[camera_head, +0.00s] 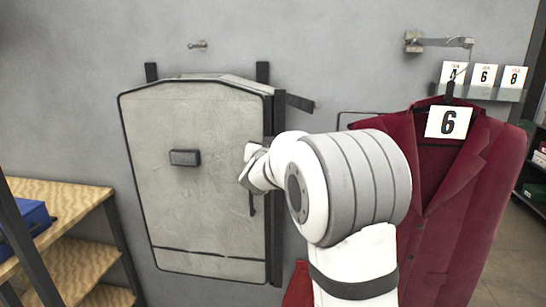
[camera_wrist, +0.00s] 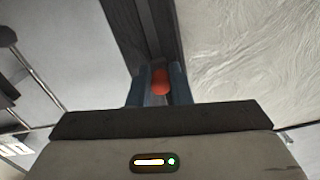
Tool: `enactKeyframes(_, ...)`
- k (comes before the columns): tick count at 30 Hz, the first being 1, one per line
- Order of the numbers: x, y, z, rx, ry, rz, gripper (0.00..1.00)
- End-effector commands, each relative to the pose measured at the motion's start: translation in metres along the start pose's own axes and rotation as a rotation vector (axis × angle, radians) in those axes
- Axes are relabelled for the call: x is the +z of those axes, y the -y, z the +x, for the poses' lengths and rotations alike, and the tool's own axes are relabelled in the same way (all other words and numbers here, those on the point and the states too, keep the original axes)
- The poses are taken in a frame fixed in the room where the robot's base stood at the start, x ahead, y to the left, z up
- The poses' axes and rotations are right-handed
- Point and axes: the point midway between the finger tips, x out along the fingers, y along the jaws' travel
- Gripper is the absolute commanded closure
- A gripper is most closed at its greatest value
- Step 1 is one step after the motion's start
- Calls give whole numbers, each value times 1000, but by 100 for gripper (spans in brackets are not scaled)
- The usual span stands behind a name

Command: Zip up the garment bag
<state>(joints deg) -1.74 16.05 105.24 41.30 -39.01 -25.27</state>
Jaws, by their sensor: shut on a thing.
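The grey garment bag (camera_head: 185,215) hangs upright on the wall, with dark edging and a small dark block on its front. A dark strip (camera_head: 274,180) runs down its right side; the zip's closure state cannot be told. In the wrist view the bag's creased fabric (camera_wrist: 250,50) is at right, beside a dark channel (camera_wrist: 150,25). My gripper (camera_wrist: 160,94) is shut on a small red-orange knob (camera_wrist: 161,77), which looks like the zip pull, at this channel. In the head view my white arm reaches the bag's right side, and its fingers and the knob are hidden.
A dark red jacket (camera_head: 475,215) with a "6" tag (camera_head: 448,122) hangs close to the right of my arm. Number cards stand on a rail (camera_head: 480,92) above. A wooden shelf (camera_head: 60,203) with a blue box (camera_head: 28,217) stands at left.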

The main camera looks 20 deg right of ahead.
Motion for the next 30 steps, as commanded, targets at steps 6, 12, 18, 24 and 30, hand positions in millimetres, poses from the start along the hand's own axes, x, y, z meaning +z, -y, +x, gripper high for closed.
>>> enactKeyframes(6, -56, 9, 0, -1, -3, 3, 100)
enactKeyframes(12, -75, 12, 0, 0, -2, 4, 100)
enactKeyframes(18, -80, 12, 0, 0, -2, 3, 100)
enactKeyframes(24, -80, 12, 0, 1, -4, 4, 100)
enactKeyframes(30, -81, 12, 0, 1, -5, 4, 75)
